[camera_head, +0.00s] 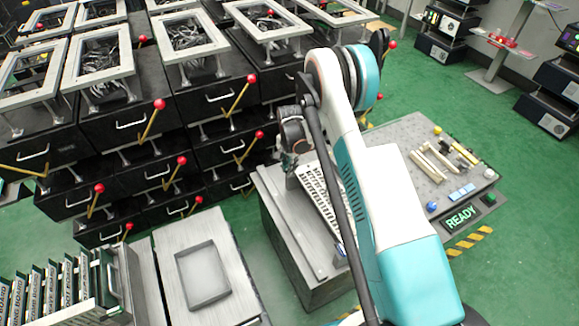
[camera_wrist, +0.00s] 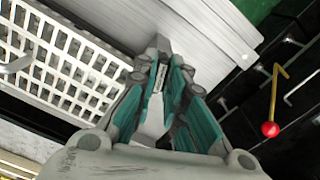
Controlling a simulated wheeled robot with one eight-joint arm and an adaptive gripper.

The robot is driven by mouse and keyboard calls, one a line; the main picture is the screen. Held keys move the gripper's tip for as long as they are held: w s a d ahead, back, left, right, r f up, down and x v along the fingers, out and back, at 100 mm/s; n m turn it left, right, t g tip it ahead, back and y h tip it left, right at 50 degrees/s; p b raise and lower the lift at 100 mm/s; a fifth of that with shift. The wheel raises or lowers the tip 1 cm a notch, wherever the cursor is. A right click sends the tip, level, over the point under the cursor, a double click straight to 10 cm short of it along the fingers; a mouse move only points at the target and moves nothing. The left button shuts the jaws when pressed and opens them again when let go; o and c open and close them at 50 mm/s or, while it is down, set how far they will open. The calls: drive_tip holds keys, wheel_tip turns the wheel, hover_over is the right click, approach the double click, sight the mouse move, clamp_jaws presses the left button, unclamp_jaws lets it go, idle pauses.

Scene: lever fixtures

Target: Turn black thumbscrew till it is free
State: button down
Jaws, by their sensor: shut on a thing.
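My gripper (camera_head: 290,160) is at the far left corner of a grey metal cabinet, beside a white perforated panel (camera_head: 318,188). In the wrist view, its teal-padded fingers (camera_wrist: 162,82) are close together with a narrow gap between the pads. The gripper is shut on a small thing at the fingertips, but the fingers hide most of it. The black thumbscrew cannot be made out clearly in either view. In the wrist view, the perforated panel (camera_wrist: 62,68) lies left of the fingers and a bare grey metal surface (camera_wrist: 205,35) lies beyond them.
Black drawer cabinets with red-knobbed levers (camera_head: 240,92) stand behind and left of my gripper; one lever (camera_wrist: 271,128) shows in the wrist view. A table (camera_head: 405,130) with small parts is at right. An empty grey tray (camera_head: 203,275) is at front left. Green floor lies between.

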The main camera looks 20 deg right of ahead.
drive_tip(key=n, duration=0.6)
drive_tip(key=shift+n, duration=0.3)
drive_tip(key=n, duration=0.6)
drive_tip(key=shift+n, duration=0.3)
drive_tip(key=c, duration=1.6)
unclamp_jaws()
drive_tip(key=shift+c, duration=0.2)
drive_tip(key=shift+r, duration=0.15)
wheel_tip(320, 180, up, 12)
